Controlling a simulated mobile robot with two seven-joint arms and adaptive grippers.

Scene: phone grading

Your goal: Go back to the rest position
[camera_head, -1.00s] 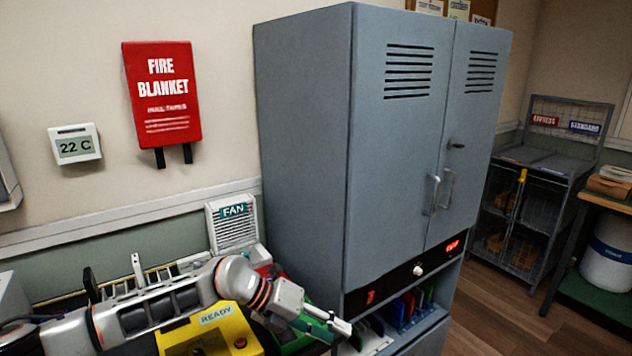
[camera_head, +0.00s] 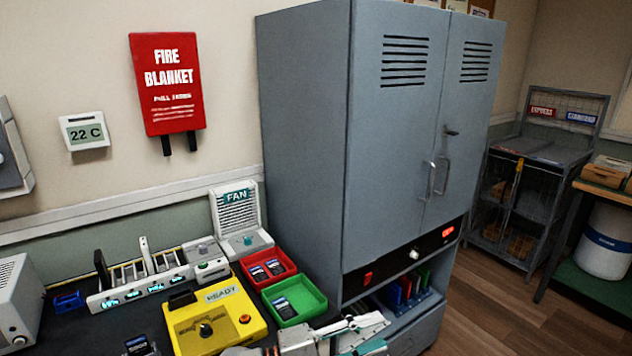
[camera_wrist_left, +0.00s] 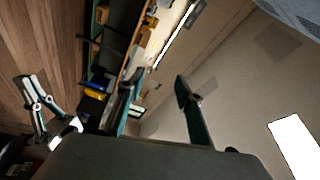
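The left wrist view shows the same two fingers spread and empty (camera_wrist_left: 160,105), with floor, wall and ceiling beyond. A pale jointed part at the left of that view (camera_wrist_left: 38,103) looks like my right gripper; its finger state is unclear.
The bench at left holds a yellow READY box (camera_head: 215,325), a red tray (camera_head: 268,270) with phones, a white slotted rack (camera_head: 140,285) and a FAN unit (camera_head: 238,215). The cabinet doors are shut. A wire cage cart (camera_head: 535,185) stands at the right, with open wood floor before it.

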